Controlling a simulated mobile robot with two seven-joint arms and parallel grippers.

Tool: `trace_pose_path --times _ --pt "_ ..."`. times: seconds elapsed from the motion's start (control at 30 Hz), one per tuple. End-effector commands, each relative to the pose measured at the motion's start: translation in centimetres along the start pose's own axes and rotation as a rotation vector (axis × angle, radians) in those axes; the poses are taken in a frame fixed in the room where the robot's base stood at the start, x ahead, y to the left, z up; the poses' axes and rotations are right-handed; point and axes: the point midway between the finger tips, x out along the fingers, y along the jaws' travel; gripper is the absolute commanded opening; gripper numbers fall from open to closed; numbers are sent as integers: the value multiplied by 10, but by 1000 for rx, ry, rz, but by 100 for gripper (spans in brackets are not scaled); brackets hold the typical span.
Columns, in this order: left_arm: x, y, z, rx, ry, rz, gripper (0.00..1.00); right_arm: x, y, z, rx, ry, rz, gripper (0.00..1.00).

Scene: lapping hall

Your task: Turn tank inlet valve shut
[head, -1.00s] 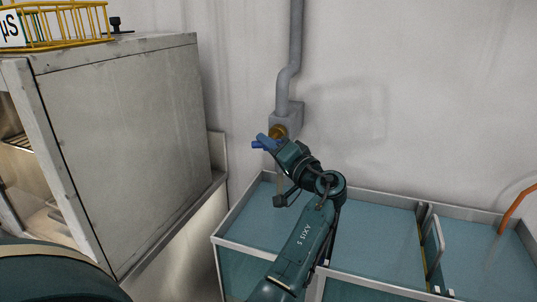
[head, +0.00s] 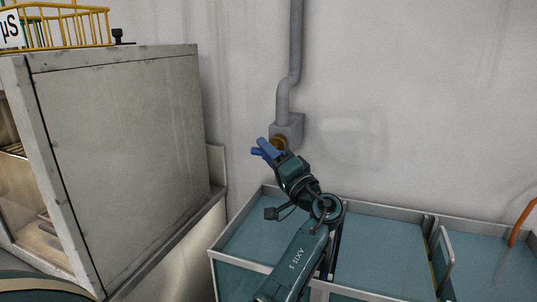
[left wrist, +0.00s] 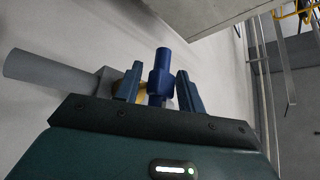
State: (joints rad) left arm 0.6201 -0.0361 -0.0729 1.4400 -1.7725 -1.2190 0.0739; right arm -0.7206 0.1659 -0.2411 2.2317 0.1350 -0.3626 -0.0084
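The tank inlet valve has a brass body (head: 279,143) on a grey block at the lower end of a wall pipe. In the left wrist view its blue lever (left wrist: 161,72) stands between the fingers of my left gripper (left wrist: 158,90). A narrow gap shows on each side of the lever, so the gripper looks open around it, not clamped. In the head view my left gripper (head: 264,149) is right at the valve, and its blue fingers and the lever are hard to tell apart. My right gripper is not in view.
A blue-green tank (head: 385,245) with metal rims and a divider stands below the valve. A grey cabinet (head: 125,150) with a yellow wire basket (head: 65,25) on top stands on the left. An orange hose (head: 521,222) enters the tank at right.

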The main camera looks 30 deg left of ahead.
Motion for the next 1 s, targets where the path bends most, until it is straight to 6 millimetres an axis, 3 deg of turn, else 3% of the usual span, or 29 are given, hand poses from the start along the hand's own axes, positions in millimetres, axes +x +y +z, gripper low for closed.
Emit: trace_pose_path --times 0.27,0.37,0.7,1.0 --pt "-6 1 0 -1 0 2 39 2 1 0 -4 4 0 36" --pt "-20 2 0 -1 1 2 39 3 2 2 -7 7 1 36" --pt "-95 3 1 -1 1 4 39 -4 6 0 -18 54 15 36" --pt "-130 1 0 0 0 0 39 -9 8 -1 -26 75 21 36"
